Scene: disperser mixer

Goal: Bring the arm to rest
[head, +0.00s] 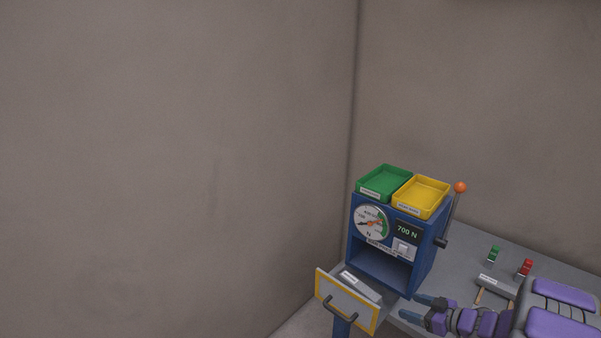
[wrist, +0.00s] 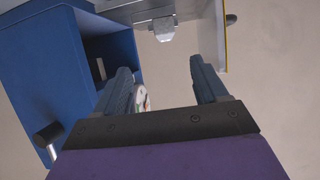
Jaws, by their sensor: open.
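My gripper (head: 412,308) is at the lower right of the head view, with its two blue-grey fingers pointing left toward the open drawer of the blue machine. The fingers are apart. In the wrist view my gripper (wrist: 160,72) also shows open, with a clear gap between the fingertips. My purple arm runs off the lower right of the head view.
The blue machine (head: 364,248) has a dial, a 700 N display and an orange-knobbed lever (head: 454,205). Green (head: 385,171) and yellow (head: 416,209) trays sit on top. Its yellow-edged drawer (head: 345,301) is pulled out. Green (head: 493,254) and red (head: 525,267) items stand on the grey table (head: 463,262).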

